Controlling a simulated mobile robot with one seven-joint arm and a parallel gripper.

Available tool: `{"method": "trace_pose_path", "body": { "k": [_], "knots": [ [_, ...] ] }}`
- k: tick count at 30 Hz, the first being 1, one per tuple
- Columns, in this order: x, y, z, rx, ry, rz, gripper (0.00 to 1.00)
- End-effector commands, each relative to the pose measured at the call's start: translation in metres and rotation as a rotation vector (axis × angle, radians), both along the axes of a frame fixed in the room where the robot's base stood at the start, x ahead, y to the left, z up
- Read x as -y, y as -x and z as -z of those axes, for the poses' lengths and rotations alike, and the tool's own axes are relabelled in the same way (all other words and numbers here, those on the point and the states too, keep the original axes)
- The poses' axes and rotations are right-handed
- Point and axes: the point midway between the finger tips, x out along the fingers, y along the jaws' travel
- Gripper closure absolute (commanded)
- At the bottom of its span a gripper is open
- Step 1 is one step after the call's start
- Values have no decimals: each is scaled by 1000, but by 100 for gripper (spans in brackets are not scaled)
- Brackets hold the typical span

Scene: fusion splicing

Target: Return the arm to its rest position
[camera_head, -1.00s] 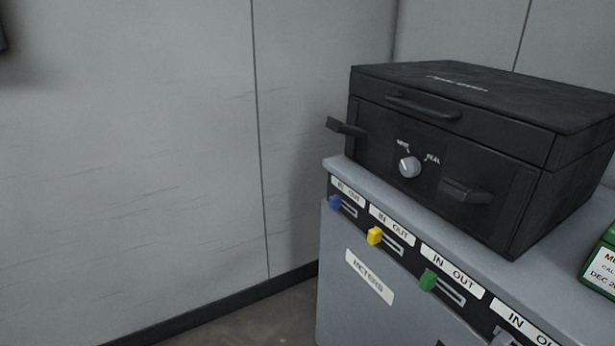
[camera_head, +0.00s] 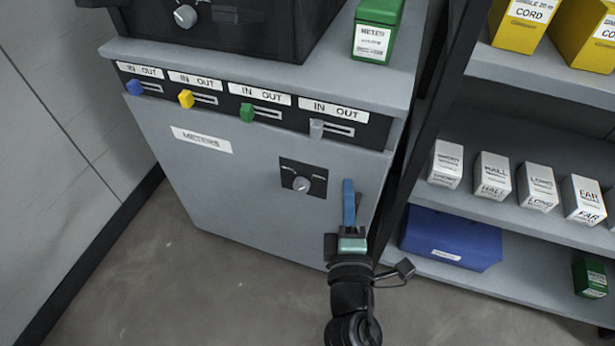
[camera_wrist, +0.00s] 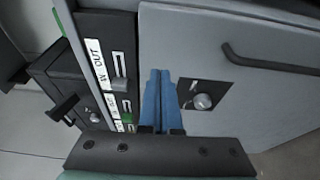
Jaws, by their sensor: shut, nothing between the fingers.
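My gripper (camera_head: 348,185) is in the lower middle of the head view, raised in front of the grey METERS cabinet (camera_head: 235,215). Its blue fingers point up in that view. In the wrist view the two blue fingers of my gripper (camera_wrist: 160,75) lie side by side, shut and empty. The cabinet door (camera_wrist: 205,35) fills the right of the wrist view, with a round knob (camera_wrist: 203,101) just right of the fingers and a dark bar handle (camera_wrist: 270,63) farther right. I cannot tell how far the fingertips are from the door.
A row of IN/OUT sliders (camera_head: 247,112) runs along the cabinet top. A black box (camera_head: 270,30) and a green METER box (camera_head: 377,30) stand on it. Shelves at right hold white boxes (camera_head: 492,175) and a blue bin (camera_head: 450,238). Floor (camera_head: 190,290) is clear at lower left.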

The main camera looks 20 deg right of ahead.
Motion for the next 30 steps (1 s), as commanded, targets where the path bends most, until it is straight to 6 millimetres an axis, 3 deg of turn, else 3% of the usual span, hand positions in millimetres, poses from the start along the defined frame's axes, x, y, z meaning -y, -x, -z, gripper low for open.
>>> {"method": "trace_pose_path", "body": {
  "k": [3, 9, 16, 23, 26, 29, 30],
  "knots": [
    [17, 24, -3, -3, -1, -1, 100],
    [35, 50, -2, 0, -2, -5, 100],
    [41, 59, -1, 4, -4, -9, 100],
    [40, 56, -6, 19, -15, -10, 100],
    [31, 39, -32, 96, -76, -12, 100],
    [15, 11, -82, 242, -207, -25, 100],
    [6, 0, -109, 313, -275, -37, 100]
  ]
}}
